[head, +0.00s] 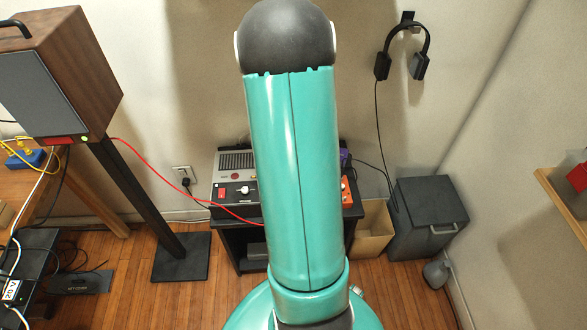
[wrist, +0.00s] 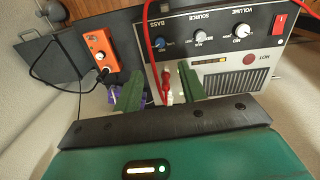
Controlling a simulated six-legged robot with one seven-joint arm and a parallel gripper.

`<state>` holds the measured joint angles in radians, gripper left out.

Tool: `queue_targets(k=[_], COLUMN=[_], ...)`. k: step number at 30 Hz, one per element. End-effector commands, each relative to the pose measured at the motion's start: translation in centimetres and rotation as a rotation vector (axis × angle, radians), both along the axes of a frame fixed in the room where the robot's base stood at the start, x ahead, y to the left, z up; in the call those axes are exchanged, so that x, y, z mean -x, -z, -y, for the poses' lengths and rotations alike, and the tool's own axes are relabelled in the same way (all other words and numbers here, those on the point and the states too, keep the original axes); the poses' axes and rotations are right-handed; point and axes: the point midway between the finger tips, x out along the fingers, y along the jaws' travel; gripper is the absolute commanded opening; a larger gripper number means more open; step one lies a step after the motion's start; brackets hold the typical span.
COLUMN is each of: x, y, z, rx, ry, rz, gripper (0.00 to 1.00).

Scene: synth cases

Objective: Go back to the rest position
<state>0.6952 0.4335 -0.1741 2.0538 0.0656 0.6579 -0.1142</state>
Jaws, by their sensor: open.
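My gripper (wrist: 161,72) shows in the wrist view with its two green fingers apart. A red cable (wrist: 149,45) passes between the fingers in the picture, with a red plug-like end (wrist: 167,84) there. I see gaps between it and both fingers, and nothing is gripped. Behind the fingers is a grey and black amplifier (wrist: 225,62) with knobs and a red switch. In the head view, my teal arm stands upright in the middle and hides my gripper and part of the amplifier (head: 236,160).
An orange pedal (wrist: 99,52) lies beside the amplifier on a black stand (head: 231,238). A wooden speaker (head: 80,65) stands at left. A dark bin (head: 425,215) and cardboard box (head: 373,232) stand right. Headphones (head: 420,66) hang on the wall. A shelf (head: 563,205) juts in at right.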

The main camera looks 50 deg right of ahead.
Motion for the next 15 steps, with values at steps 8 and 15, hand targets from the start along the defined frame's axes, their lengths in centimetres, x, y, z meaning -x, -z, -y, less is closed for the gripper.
queue_targets(k=[8, 15], x=[-0.01, -0.02], y=[-1.0, -0.97], z=[-0.05, -0.05], rx=[-0.001, -0.001], ry=[0.0, 0.0], rz=[-0.001, -0.001], gripper=[0.41, 0.41])
